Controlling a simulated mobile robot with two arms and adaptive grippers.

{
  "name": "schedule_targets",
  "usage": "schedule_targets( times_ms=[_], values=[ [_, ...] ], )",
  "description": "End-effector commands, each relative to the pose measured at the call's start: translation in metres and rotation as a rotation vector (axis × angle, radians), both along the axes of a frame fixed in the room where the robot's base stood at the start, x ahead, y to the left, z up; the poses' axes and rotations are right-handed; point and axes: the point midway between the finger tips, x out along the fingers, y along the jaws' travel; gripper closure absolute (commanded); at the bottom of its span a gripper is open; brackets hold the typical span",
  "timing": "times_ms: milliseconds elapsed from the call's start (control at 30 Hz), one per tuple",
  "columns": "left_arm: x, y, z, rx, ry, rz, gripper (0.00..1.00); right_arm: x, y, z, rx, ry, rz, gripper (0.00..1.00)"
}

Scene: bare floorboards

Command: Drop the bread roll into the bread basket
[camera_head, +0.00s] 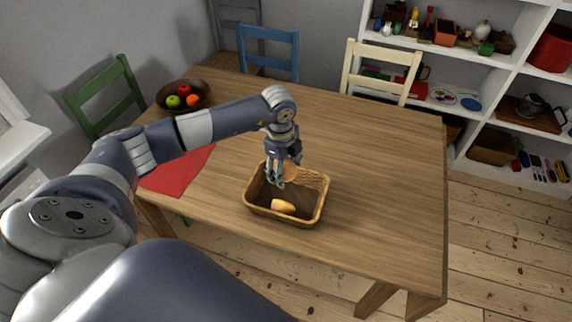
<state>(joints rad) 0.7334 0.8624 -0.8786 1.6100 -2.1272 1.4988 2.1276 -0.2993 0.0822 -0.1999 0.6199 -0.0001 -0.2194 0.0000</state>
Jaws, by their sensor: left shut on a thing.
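The woven bread basket (315,207) stands on the wooden table near its front edge. One bread roll (283,206), golden and oblong, lies inside on the basket floor near the front wall. My left gripper (280,180) points down over the back part of the basket. It is shut on a tan bread roll (291,171), partly hidden by the fingers. The held roll appears to be at about rim height, above the basket's inside. My right gripper is not in view.
On the table (380,180), a red cloth (178,172) lies left of the basket and a fruit bowl (170,92) stands at the back left. The right side of the table is clear. Chairs and a white shelf stand around.

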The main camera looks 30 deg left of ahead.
Motion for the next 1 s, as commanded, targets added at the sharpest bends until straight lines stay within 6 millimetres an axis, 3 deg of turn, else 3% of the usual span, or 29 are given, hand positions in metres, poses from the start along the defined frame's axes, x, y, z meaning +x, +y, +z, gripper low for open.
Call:
schedule_targets(
  times_ms=[400, 800, 833, 900, 1000],
  values=[
    [-0.001, 0.0, -0.049, 0.0, 0.002, -0.003, 0.57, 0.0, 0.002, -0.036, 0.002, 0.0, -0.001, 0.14],
    [-0.001, 0.0, -0.056, 0.0, 0.001, -0.004, 0.57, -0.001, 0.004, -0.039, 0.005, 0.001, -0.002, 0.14],
    [-0.001, 0.0, -0.056, 0.0, 0.001, -0.004, 0.31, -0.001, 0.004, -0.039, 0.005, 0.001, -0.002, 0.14],
    [-0.001, 0.0, -0.056, 0.0, 0.001, -0.004, 0.15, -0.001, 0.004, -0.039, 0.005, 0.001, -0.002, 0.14],
    [-0.001, 0.0, -0.056, 0.0, 0.001, -0.004, 0.14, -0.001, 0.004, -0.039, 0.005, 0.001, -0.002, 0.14]
  ],
)
